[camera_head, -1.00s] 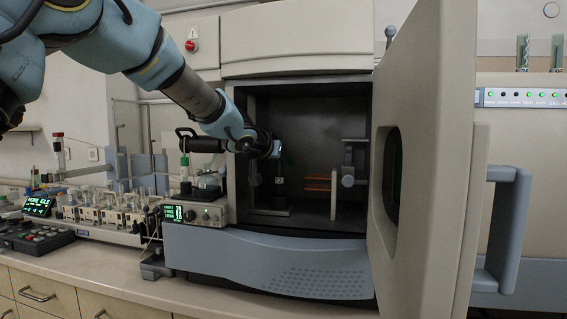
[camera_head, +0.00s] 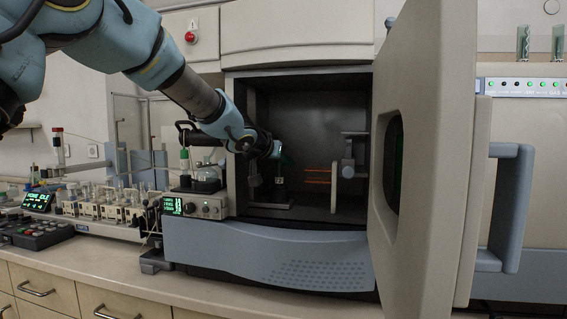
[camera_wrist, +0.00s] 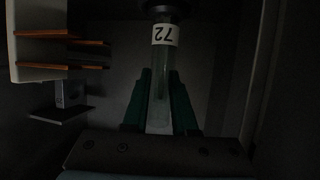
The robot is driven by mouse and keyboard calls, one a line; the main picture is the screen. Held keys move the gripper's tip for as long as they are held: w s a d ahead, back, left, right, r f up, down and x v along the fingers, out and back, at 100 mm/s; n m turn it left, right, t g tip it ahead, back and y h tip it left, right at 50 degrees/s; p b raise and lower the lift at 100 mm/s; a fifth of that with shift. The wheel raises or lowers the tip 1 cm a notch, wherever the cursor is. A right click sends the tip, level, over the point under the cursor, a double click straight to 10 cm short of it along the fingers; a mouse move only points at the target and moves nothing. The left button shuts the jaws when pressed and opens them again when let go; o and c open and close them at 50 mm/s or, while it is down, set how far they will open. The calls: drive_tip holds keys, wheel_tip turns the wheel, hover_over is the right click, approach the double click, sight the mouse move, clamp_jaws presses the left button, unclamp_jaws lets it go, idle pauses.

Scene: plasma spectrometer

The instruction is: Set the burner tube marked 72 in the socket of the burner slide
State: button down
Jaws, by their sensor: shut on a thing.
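The burner tube marked 72 (camera_wrist: 165,60) is a clear tube with a white label, and it stands between the green fingers of my gripper (camera_wrist: 161,105) in the wrist view. My gripper is shut on it. In the head view my gripper (camera_head: 281,160) is inside the open chamber, with the tube's small white label (camera_head: 280,180) just below it. The tube looks upright, right above or in a dark block (camera_head: 280,195) on a flat plate (camera_head: 280,207), which seems to be the burner slide. I cannot tell whether the tube's end is seated in the socket.
Copper-coloured coil turns (camera_head: 317,176) and a pale mount (camera_head: 348,172) stand right of the tube; the coil (camera_wrist: 62,50) shows upper left in the wrist view. The chamber's left wall is close to my arm. The thick door (camera_head: 435,160) stands open at the right.

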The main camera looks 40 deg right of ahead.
drive_tip(key=c, duration=0.6)
unclamp_jaws()
drive_tip(key=p+v, duration=0.2)
drive_tip(key=v, duration=0.8)
drive_tip(key=shift+s+a+p, duration=0.1)
drive_tip(key=shift+a+p, duration=0.2)
drive_tip(key=shift+a, duration=0.05)
drive_tip(key=shift+r, duration=0.1)
drive_tip(key=s+a+p, duration=0.1)
drive_tip(key=a, duration=0.1)
drive_tip(key=s+a+p, duration=0.1)
drive_tip(key=s+a, duration=0.1)
drive_tip(key=a, duration=0.1)
drive_tip(key=s+a+r+p, duration=0.1)
drive_tip(key=a, duration=0.1)
drive_tip(key=shift+s+a, duration=0.25)
drive_tip(key=shift+s, duration=0.15)
